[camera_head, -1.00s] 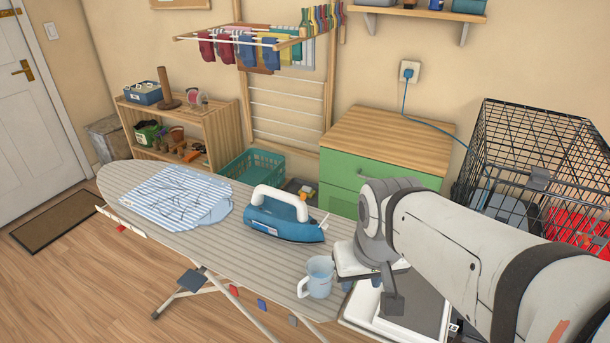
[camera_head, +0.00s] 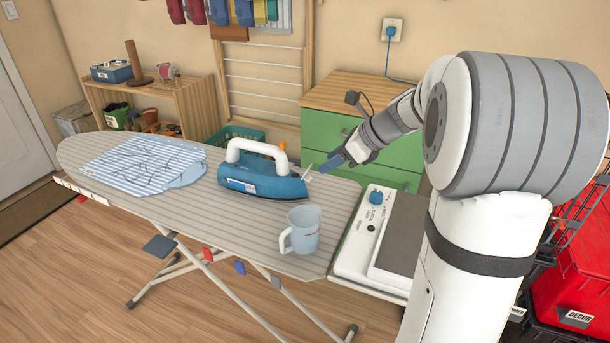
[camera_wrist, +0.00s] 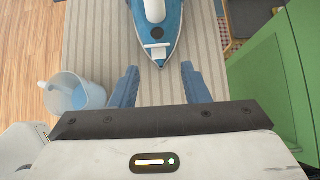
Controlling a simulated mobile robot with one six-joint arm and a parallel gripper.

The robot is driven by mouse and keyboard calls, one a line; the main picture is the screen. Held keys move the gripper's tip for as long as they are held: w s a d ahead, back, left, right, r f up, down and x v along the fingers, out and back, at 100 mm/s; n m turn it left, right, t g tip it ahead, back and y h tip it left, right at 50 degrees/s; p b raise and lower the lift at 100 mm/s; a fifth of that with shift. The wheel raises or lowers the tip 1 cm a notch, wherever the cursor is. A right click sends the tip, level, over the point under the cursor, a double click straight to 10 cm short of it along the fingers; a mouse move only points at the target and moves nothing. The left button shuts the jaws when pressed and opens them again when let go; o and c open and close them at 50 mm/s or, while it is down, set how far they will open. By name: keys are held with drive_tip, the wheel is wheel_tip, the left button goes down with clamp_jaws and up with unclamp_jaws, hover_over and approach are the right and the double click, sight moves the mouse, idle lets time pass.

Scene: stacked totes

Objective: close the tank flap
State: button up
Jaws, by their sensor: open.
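A blue iron (camera_head: 262,184) with a white handle stands on the striped ironing board (camera_head: 340,215). A small whitish flap (camera_head: 308,172) sticks up at the iron's pointed end, apparently open. In the wrist view the iron (camera_wrist: 172,30) points toward me, with the pale flap (camera_wrist: 157,50) near its tip. My gripper (camera_head: 335,163) is just right of that tip. Its blue fingers are open and empty (camera_wrist: 160,88), one on each side of the line of the iron's tip, and appear not to touch it.
A pale blue mug (camera_head: 304,230) stands on the board in front of the iron; it shows left of my fingers in the wrist view (camera_wrist: 76,92). A striped cloth (camera_head: 140,163) lies at left. A green cabinet (camera_head: 325,130) stands behind.

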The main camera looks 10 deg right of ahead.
sight(307, 176)
drive_tip(key=b+x, duration=0.1)
drive_tip(key=x, duration=0.5)
drive_tip(key=shift+w+a+f, duration=0.1)
drive_tip(key=shift+a+f, duration=0.1)
drive_tip(key=shift+a, duration=0.05)
